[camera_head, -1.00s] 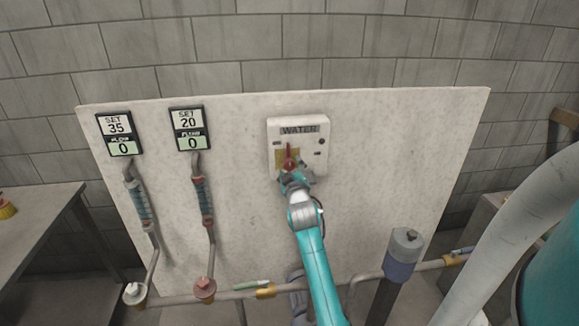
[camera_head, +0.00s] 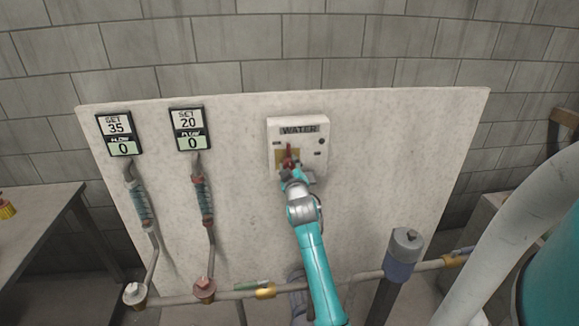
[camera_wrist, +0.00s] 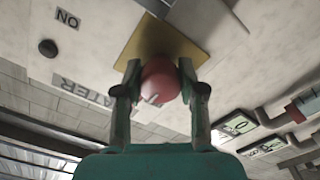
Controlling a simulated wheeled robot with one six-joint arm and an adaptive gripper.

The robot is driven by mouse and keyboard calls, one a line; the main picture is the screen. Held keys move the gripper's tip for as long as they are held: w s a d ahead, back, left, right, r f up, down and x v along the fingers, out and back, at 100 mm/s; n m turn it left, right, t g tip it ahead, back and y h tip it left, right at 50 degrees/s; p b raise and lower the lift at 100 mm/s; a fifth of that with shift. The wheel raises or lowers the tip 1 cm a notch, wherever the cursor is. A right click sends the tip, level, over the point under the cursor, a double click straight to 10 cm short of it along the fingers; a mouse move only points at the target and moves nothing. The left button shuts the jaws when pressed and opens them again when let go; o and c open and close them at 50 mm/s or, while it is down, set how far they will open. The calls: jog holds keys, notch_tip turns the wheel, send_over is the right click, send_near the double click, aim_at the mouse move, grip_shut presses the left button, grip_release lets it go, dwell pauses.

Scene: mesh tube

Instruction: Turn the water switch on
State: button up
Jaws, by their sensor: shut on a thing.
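The water switch box (camera_head: 312,136) is a pale box labelled WATER on the upright white panel. Its red switch handle (camera_head: 289,152) stands up in front of a yellow plate (camera_head: 279,158). In the wrist view the round red end of the switch handle (camera_wrist: 160,80) sits between the two fingers of my gripper (camera_wrist: 160,92), with the yellow plate behind it. An ON label (camera_wrist: 68,19) shows to the left in that view. My gripper (camera_head: 290,168) is shut on the handle. The lower part of the handle is hidden by my gripper in the head view.
Two displays (camera_head: 120,134) (camera_head: 187,130) read SET 35 and SET 20, each with flow 0. Hoses run from them to a horizontal pipe (camera_head: 180,299) along the bottom. A grey-capped post (camera_head: 404,250) stands right of my arm. A table (camera_head: 40,215) is at the left.

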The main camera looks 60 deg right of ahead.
jog(key=shift+m, duration=0.3)
jog(key=m, duration=0.3)
jog(key=shift+m, duration=0.4)
jog(key=m, duration=0.4)
jog(key=shift+m, duration=0.3)
jog(key=m, duration=0.4)
jog(key=shift+w, duration=0.1)
jog(key=m, duration=0.4)
jog(key=shift+m, duration=0.3)
jog(key=o, duration=1.2)
jog(key=shift+c, duration=0.2)
jog(key=shift+a, duration=0.15)
